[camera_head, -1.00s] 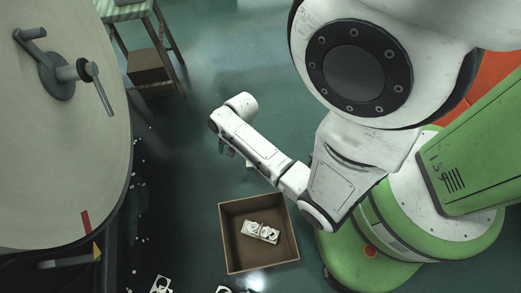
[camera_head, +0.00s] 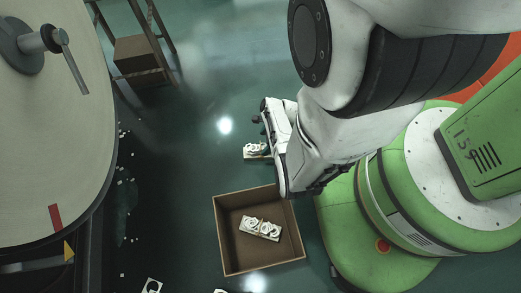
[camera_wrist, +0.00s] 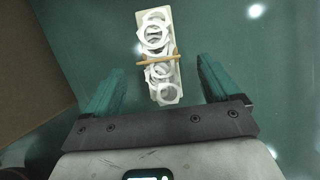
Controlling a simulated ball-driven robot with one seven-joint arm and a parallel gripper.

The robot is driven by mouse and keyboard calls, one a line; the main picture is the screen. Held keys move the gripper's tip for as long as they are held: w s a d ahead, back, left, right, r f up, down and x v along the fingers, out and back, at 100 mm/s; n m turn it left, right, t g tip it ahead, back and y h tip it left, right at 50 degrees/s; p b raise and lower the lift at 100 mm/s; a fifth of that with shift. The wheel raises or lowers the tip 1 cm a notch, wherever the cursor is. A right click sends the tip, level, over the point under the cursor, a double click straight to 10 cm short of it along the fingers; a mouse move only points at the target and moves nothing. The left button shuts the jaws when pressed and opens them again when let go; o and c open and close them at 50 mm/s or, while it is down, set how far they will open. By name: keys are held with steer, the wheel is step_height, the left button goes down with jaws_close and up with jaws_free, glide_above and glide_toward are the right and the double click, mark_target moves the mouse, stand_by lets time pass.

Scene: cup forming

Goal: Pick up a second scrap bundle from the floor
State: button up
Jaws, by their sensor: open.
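In the wrist view a scrap bundle (camera_wrist: 158,58), white ring-cut pieces tied with a tan band, lies on the green floor ahead of my gripper (camera_wrist: 157,85). The two teal fingers are open, with the near end of the bundle between them in the picture; I see no contact. In the head view this bundle (camera_head: 255,150) lies on the floor above the box, partly hidden by my arm. My fingers are hidden there. Another scrap bundle (camera_head: 261,228) lies inside the open cardboard box (camera_head: 228,258).
The box wall (camera_wrist: 25,60) stands at the left in the wrist view. More scrap (camera_head: 152,286) lies at the bottom edge of the head view. A large round machine (camera_head: 60,140) stands at left, and a stand with a brown box (camera_head: 140,60) at the top.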

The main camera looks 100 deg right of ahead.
mark_target(261, 146)
steer(key=shift+b+x, duration=2.2)
steer(key=shift+x, duration=0.95)
steer(key=shift+w+a+r, duration=0.1)
steer(key=shift+w, duration=0.05)
steer(key=shift+f, duration=0.25)
steer(key=shift+c, duration=0.3)
steer(key=c, duration=1.1)
steer(key=shift+r, duration=0.15)
